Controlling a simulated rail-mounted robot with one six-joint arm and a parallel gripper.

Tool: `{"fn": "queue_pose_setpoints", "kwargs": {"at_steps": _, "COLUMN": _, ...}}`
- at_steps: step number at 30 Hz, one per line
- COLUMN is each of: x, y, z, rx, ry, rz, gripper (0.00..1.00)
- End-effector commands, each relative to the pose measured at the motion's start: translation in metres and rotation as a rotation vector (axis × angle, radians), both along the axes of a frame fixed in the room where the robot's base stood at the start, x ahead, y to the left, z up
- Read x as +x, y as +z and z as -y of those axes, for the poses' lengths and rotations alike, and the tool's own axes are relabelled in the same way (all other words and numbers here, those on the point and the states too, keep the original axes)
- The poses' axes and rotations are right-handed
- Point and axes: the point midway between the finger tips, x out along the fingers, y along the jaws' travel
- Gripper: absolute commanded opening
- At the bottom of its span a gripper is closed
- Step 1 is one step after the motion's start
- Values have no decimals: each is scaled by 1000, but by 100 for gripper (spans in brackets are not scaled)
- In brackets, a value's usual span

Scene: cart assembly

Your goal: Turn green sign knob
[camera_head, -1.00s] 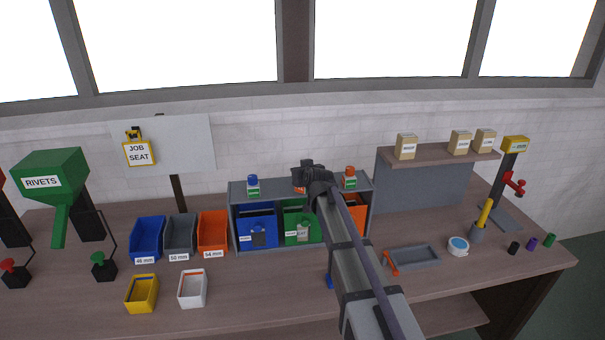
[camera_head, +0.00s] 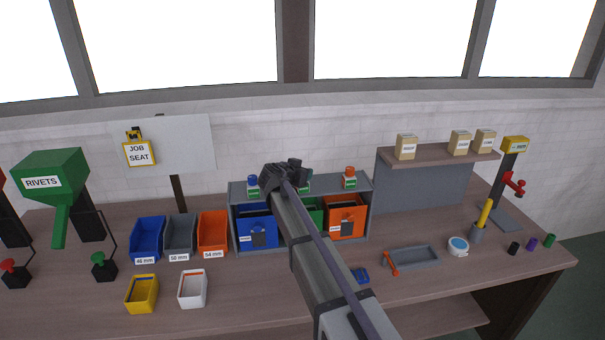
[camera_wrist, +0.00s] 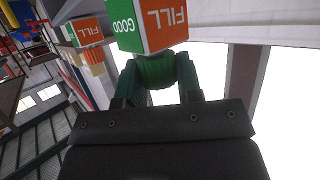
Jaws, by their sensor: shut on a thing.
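My gripper (camera_wrist: 158,82) is shut on the green knob (camera_wrist: 156,70) of a sign cube, with one finger on each side. The sign cube (camera_wrist: 150,26) shows an orange face reading FILL and a green face reading GOOD, upside down in the wrist view. In the head view my gripper (camera_head: 283,175) is over the middle of the grey bin rack. It hides the knob and most of the sign; a small green patch of the sign (camera_head: 305,188) shows beside it.
A blue-knobbed sign (camera_head: 253,190) and an orange-knobbed sign (camera_head: 349,182) stand on the rack (camera_head: 236,188) to either side, both with green faces forward. Blue (camera_head: 257,231), green and orange (camera_head: 346,222) bins sit below. My arm crosses the table's middle.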

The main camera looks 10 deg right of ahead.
Motion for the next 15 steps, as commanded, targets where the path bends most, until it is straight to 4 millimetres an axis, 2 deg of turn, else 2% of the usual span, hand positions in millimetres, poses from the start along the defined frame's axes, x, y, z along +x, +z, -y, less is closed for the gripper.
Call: {"fn": "queue_pose_setpoints", "kwargs": {"at_steps": 15, "x": -2, "y": -2, "z": 0, "rx": 5, "ry": -88, "rz": -3, "gripper": 9}}
